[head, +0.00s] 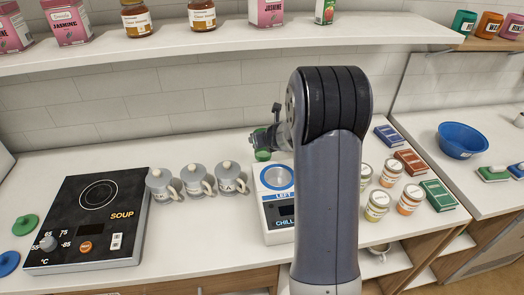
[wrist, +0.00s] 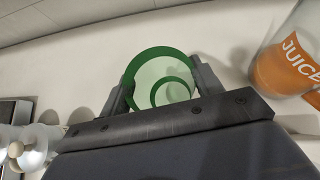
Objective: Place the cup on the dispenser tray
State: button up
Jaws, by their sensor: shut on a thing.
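A green cup (head: 262,155) is between the fingers of my gripper (head: 263,143), at the far-left edge of the dispenser in the head view. In the wrist view the cup (wrist: 150,72) shows as a green rim around a pale inside, with both fingers of the gripper (wrist: 160,85) shut against its sides. The dispenser tray (head: 274,177) is a round blue-ringed plate on a white unit marked LEFT and CHILL. My arm hides the right side of this unit. I cannot tell whether the cup touches the counter.
Several lidded grey mugs (head: 194,180) stand left of the dispenser, beside a black SOUP hotplate (head: 92,220). A jar marked JUICE (wrist: 285,65) is close on the right in the wrist view. Several jars (head: 377,205) and boxes (head: 438,195) stand right of my arm. A shelf (head: 220,48) runs above.

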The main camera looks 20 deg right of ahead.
jog(key=shift+f+b, duration=1.1)
jog(key=shift+f, duration=0.7)
jog(key=shift+f+b, duration=0.25)
jog(key=shift+b, duration=0.05)
jog(key=o, duration=1.1)
jog(key=shift+r, duration=0.1)
jog(key=shift+r, duration=0.15)
